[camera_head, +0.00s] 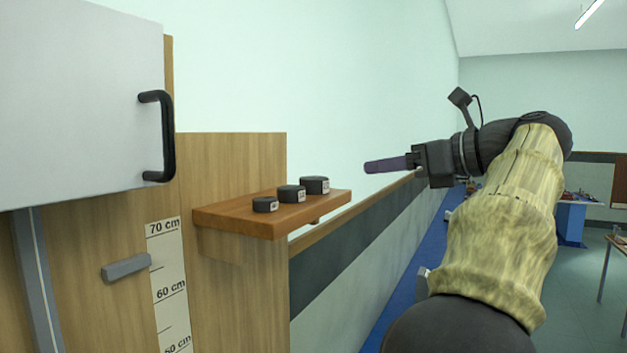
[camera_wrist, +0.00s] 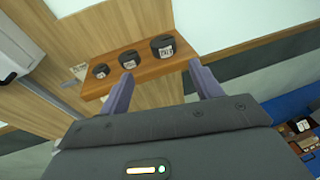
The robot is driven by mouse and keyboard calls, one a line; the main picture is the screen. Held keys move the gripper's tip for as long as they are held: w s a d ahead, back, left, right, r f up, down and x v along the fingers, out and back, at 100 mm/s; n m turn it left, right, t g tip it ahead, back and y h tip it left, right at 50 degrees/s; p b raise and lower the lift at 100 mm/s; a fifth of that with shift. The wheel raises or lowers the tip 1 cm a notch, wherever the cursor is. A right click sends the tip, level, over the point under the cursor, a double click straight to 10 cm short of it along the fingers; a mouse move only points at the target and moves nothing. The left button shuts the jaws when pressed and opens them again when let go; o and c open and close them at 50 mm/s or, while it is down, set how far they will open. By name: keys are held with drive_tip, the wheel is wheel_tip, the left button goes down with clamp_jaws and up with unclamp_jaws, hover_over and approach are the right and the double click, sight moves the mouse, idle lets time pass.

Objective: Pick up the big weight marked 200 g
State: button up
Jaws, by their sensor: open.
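Three dark round weights with white labels stand in a row on a wooden shelf (camera_head: 245,216). The biggest weight (camera_head: 315,185) is at the far right end; in the wrist view (camera_wrist: 163,46) it is the rightmost and its label is too small to read surely. The middle weight (camera_head: 291,193) and the smallest weight (camera_head: 265,204) stand to its left. My gripper (camera_head: 385,165) is right of the shelf and a little above it, apart from the weights. In the wrist view its two purple fingers (camera_wrist: 163,90) are spread with nothing between them.
A grey panel with a black handle (camera_head: 168,137) and a height scale (camera_head: 168,285) are left of the shelf. A wooden backboard (camera_head: 230,165) rises behind it. A wall rail (camera_head: 350,212) runs to the right. Blue benches (camera_head: 571,220) stand far right. Air above the shelf is free.

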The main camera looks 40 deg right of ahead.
drive_tip(key=p, duration=0.3)
approach(318, 178)
drive_tip(key=x, duration=0.5)
drive_tip(key=shift+w+a+r, duration=0.1)
drive_tip(key=shift+a+r, duration=0.05)
drive_tip(key=shift+r, duration=0.2)
drive_tip(key=shift+w+f, duration=0.2)
drive_tip(key=shift+w, duration=0.15)
drive_tip(key=p+x, duration=0.1)
drive_tip(key=x, duration=0.1)
drive_tip(key=p+x, duration=0.2)
drive_tip(key=shift+w+f+p, duration=0.3)
drive_tip(key=shift+w+f, duration=0.15)
drive_tip(key=shift+w, duration=0.15)
drive_tip(key=shift+s, duration=0.15)
